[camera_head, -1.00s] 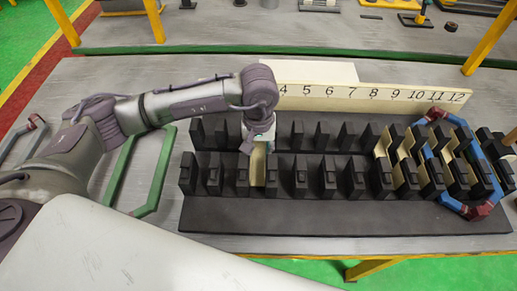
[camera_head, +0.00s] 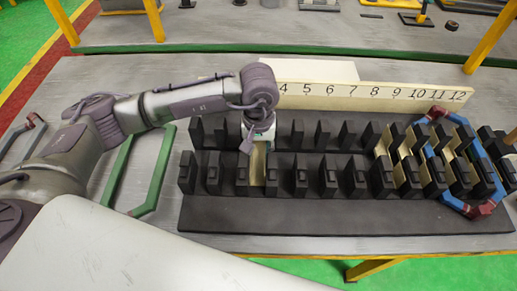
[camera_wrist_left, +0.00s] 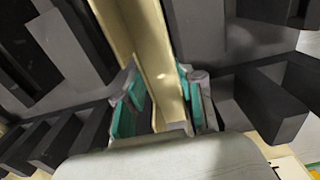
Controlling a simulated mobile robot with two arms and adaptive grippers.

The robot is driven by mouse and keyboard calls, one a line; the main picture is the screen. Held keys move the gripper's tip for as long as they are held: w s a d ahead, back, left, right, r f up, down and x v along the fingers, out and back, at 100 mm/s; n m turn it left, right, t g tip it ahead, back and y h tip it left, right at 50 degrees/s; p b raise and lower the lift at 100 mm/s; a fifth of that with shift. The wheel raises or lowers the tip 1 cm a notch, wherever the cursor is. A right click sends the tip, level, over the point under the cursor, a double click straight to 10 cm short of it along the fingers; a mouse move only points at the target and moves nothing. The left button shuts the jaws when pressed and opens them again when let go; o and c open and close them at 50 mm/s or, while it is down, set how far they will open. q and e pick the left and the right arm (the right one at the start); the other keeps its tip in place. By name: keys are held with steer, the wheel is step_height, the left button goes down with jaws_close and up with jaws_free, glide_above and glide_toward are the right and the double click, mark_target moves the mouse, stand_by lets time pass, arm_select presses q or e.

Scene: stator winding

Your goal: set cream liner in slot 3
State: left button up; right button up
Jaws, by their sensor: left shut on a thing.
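The cream liner (camera_head: 258,166) is a long channel-shaped strip lying front to back in a gap between black teeth near the left end of the stator block (camera_head: 330,217). My left gripper (camera_head: 257,143) is above the block, shut on the liner's rear part. In the left wrist view the liner (camera_wrist_left: 151,55) runs between the gripper's teal-padded fingers (camera_wrist_left: 161,108), with dark teeth on both sides. I cannot tell whether the liner is fully seated. The cream number strip (camera_head: 375,91) shows 4 to 12; my arm hides the lower numbers. My right gripper is not in view.
Several cream liners (camera_head: 408,171) sit in slots at the block's right end, with a blue and red coil (camera_head: 434,165) around teeth there. A green frame (camera_head: 153,195) lies left of the block. The block's front ledge is clear.

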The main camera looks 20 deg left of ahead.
arm_select(q)
steer(key=shift+f+b, duration=0.25)
steer(key=shift+b, duration=0.1)
stand_by(0.4)
steer(key=o, duration=0.9)
steer(key=shift+o, duration=0.2)
steer(key=shift+r, duration=0.4)
steer(key=shift+r, duration=0.35)
